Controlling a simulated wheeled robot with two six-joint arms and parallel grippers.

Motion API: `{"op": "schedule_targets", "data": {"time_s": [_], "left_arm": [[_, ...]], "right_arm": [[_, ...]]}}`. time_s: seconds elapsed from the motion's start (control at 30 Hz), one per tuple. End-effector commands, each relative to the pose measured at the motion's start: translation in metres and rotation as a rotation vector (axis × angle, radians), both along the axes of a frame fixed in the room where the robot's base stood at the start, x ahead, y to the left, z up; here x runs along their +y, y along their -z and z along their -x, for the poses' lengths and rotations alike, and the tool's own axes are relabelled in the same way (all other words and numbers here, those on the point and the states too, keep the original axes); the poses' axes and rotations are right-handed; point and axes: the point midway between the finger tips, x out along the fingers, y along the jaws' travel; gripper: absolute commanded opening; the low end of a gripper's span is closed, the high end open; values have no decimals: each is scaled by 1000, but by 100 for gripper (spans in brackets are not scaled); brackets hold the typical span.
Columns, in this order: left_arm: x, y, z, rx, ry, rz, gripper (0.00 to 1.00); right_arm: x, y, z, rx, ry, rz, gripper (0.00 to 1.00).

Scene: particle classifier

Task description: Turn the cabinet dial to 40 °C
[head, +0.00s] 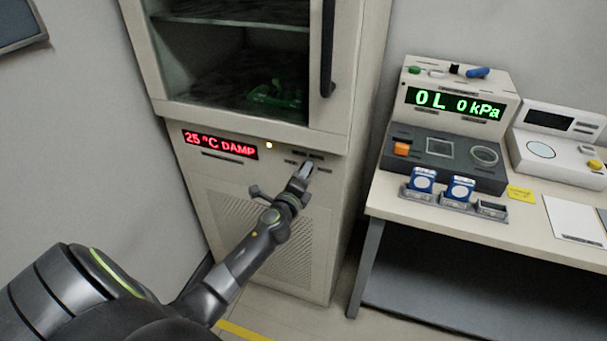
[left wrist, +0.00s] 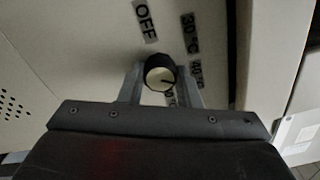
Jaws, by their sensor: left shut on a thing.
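The cabinet (head: 180,150) stands ahead, and its red display (head: 219,145) reads 25 °C DAMP. My left gripper (head: 304,172) reaches the panel right of the display and hides the dial in the head view. In the left wrist view the dial (left wrist: 160,72) is a black knob with a pale face and a dark pointer mark, which points to the lower right of the picture. The left fingers stand on either side of the knob, shut on it. Labels OFF (left wrist: 145,22), 30 °C (left wrist: 189,33) and 40 °C (left wrist: 197,73) show around it; another label is partly hidden.
The cabinet's glass door (head: 235,50) with a dark handle (head: 327,50) is above the panel.

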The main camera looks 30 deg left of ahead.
Motion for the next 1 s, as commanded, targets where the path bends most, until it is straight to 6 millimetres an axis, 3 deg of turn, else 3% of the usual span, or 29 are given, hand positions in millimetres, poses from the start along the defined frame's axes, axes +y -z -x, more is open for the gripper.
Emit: {"op": "schedule_targets", "data": {"time_s": [0.17, 0.2, 0.37, 0.73, 1.0], "left_arm": [[0, 2, 1, 4, 0, 3, 8], [0, 2, 1, 4, 0, 3, 32], [0, 2, 1, 3, 0, 3, 52], [-1, 1, 5, 2, 0, 2, 52], [-11, 2, 48, 3, 1, 5, 52]], "right_arm": [[0, 0, 0, 0, 0, 0, 36], [0, 0, 0, 0, 0, 0, 36], [0, 0, 0, 0, 0, 0, 36], [0, -1, 0, 0, 0, 0, 36], [0, -4, 0, 0, 0, 0, 36]]}}
